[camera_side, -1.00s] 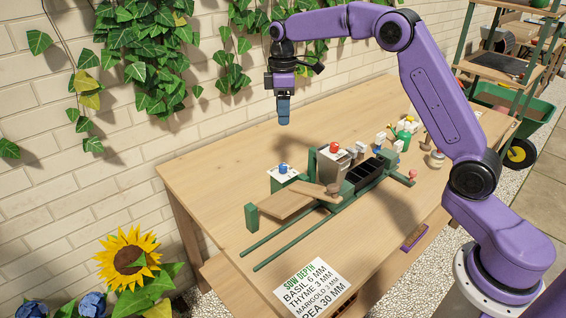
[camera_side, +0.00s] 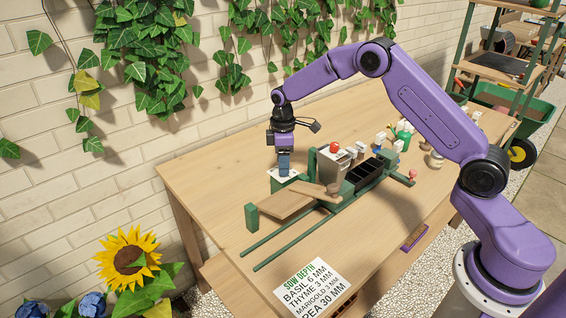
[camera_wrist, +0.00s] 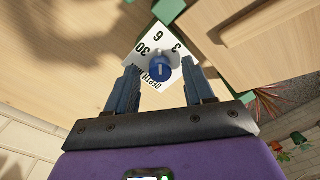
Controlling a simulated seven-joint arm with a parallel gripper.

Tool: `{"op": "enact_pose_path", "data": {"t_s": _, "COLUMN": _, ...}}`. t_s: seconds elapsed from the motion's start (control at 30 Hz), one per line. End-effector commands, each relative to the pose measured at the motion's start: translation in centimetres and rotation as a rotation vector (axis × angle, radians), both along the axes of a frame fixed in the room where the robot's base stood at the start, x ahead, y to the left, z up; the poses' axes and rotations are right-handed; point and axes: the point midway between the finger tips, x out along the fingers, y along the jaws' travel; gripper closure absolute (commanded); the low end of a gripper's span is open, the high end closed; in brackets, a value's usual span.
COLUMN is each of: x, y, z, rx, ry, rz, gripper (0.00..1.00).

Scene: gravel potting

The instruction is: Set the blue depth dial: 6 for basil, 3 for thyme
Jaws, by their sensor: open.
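The blue depth dial (camera_wrist: 159,71) sits on a white face plate (camera_wrist: 143,64) marked 30, 6 and 3. A short white mark shows on the dial; I cannot tell for sure which number it points to. My gripper (camera_side: 284,174) is open, pointing down right over the dial plate (camera_side: 275,180). In the wrist view the dial lies between the two fingertips, with a gap on both sides; I cannot tell whether the tips are level with it. In the side view my gripper hides the dial.
A sign (camera_side: 312,287) on the bench front reads basil 6 MM, thyme 3 MM, marigold 3 MM, pea 30 MM. Green rails (camera_side: 300,238) run in front. The bench's left end is clear.

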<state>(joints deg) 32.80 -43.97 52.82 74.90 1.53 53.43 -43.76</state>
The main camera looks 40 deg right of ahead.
Motion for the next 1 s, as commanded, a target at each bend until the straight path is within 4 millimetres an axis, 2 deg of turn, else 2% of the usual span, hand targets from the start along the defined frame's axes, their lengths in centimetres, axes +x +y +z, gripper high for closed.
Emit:
{"op": "enact_pose_path", "data": {"t_s": 0.37, "x": -0.02, "y": 0.04, "z": -0.57, "rx": 0.000, "ry": 0.000, "rz": 0.000, "gripper": 0.47}}
{"op": "enact_pose_path", "data": {"t_s": 0.53, "x": -0.02, "y": 0.04, "z": -0.56, "rx": 0.000, "ry": 0.000, "rz": 0.000, "gripper": 0.99}}
{"op": "enact_pose_path", "data": {"t_s": 0.77, "x": -0.03, "y": 0.04, "z": -0.54, "rx": 0.000, "ry": 0.001, "rz": -0.008, "gripper": 1.00}}
{"op": "enact_pose_path", "data": {"t_s": 1.0, "x": 0.02, "y": 0.06, "z": -0.47, "rx": 0.001, "ry": -0.001, "rz": -0.088, "gripper": 1.00}}
